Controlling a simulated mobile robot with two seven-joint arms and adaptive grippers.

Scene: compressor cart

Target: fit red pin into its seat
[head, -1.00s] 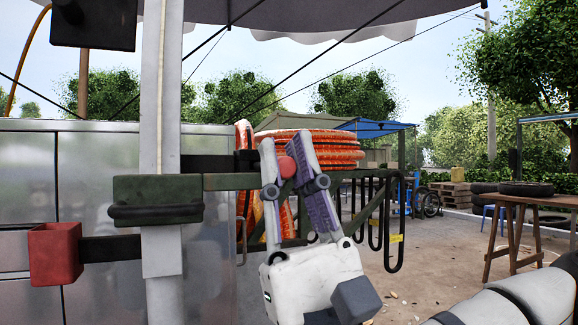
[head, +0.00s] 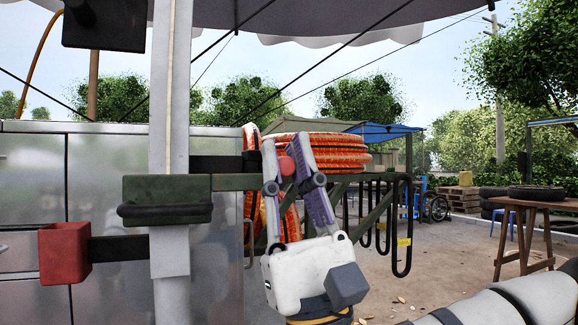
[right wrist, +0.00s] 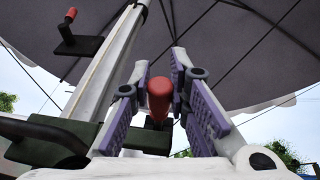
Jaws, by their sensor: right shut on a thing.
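The red pin (head: 286,166) is between the two fingers of my right gripper (head: 284,146), near the fingertips. Its rounded red end also shows in the right wrist view (right wrist: 160,98), where the fingers are closed around it. My right gripper points up, just right of a dark block (head: 250,161) on the end of a black bar (head: 214,163) that comes off the pale post (head: 170,140). I cannot tell which part is the pin's seat, nor whether the pin touches the block. My left gripper is not clearly seen.
A green clamp (head: 166,199) and a red box (head: 65,253) on a black arm sit on the post. Orange hose coils (head: 325,150) and a rack with black hooks (head: 402,225) stand behind my gripper. A wooden table (head: 540,200) stands far right.

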